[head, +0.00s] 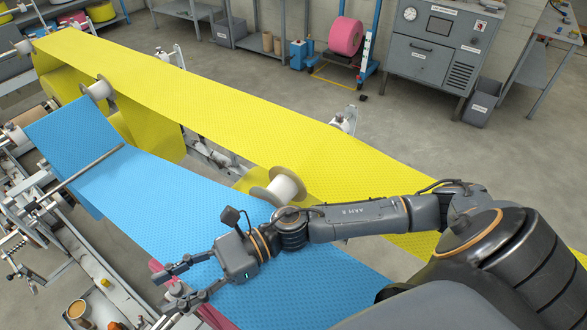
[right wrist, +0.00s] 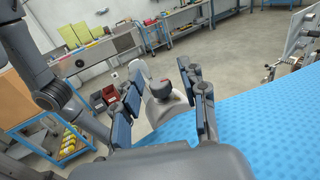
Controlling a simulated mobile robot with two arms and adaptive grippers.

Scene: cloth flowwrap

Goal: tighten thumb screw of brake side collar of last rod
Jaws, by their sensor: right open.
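My right gripper (head: 180,280) reaches in from the right over the blue web (head: 190,180) in the head view, its fingers apart and pointing left at the web's near edge. In the right wrist view a dark, red-marked knob (right wrist: 161,90) on a rounded light-grey body stands between the open fingers. It looks like a collar's thumb screw; I cannot tell whether a finger touches it. In the head view the gripper hides this spot, and I cannot make out the last rod there. My left gripper is not in view.
A yellow web (head: 240,110) runs behind the blue one, with a white-cored spool (head: 282,185) between them near my forearm. A metal bar (head: 85,165) crosses the blue web. A cup (head: 76,309) stands at the front left.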

